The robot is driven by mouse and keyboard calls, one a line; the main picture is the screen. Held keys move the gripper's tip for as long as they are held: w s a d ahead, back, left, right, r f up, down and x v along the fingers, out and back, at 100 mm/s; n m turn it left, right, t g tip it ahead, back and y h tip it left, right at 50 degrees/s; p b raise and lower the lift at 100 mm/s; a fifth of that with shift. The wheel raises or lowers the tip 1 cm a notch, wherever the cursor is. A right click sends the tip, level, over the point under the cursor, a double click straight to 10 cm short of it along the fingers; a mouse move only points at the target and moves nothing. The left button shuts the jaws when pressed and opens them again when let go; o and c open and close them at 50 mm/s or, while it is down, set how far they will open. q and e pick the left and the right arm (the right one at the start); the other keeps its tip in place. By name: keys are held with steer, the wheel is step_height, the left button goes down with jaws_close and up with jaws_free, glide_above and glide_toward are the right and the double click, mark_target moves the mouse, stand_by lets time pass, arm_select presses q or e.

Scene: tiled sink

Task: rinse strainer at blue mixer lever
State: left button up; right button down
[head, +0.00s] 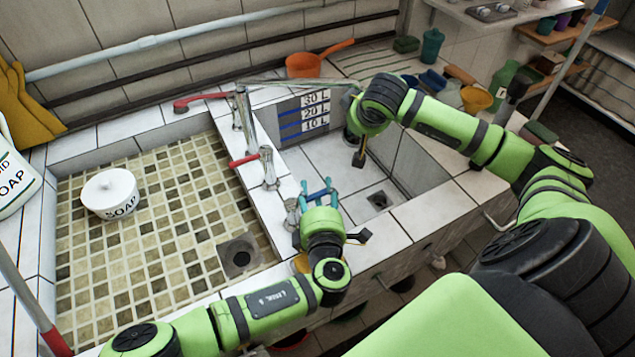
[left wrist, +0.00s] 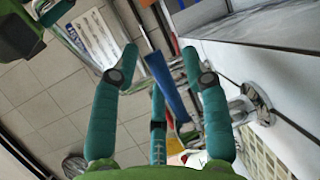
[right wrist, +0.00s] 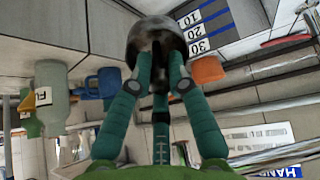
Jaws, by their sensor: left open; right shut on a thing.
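The blue mixer lever (left wrist: 163,82) shows between the spread fingers of my left gripper (left wrist: 160,70). Whether the fingers touch it is unclear. In the head view my left gripper (head: 318,190) is open beside a chrome tap body (head: 292,212) on the ledge at the right basin's near left corner. My right gripper (right wrist: 154,75) is shut on a dark, rounded metallic thing, which appears to be the strainer (right wrist: 156,36). In the head view the right gripper is over the right basin, its fingers and the strainer mostly hidden by the wrist.
The tiled left basin (head: 150,250) holds a white soap pot (head: 110,193). A red lever (head: 244,160) and chrome spout stand on the divider. An orange pan (head: 303,65) sits behind the right basin. Cups and bottles crowd the right counter. The right basin's floor (head: 335,165) looks clear.

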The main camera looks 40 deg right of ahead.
arm_select(q)
jaws_close()
steer(key=shift+a, duration=0.1)
steer(key=shift+s+a+m+g+h, duration=0.15)
steer(key=shift+s+m+g+h, duration=0.2)
steer(key=shift+m+g+h, duration=0.5)
steer(key=shift+s+m+g+h, duration=0.55)
steer(key=shift+m+h, duration=0.3)
steer(key=shift+h, duration=0.2)
jaws_free()
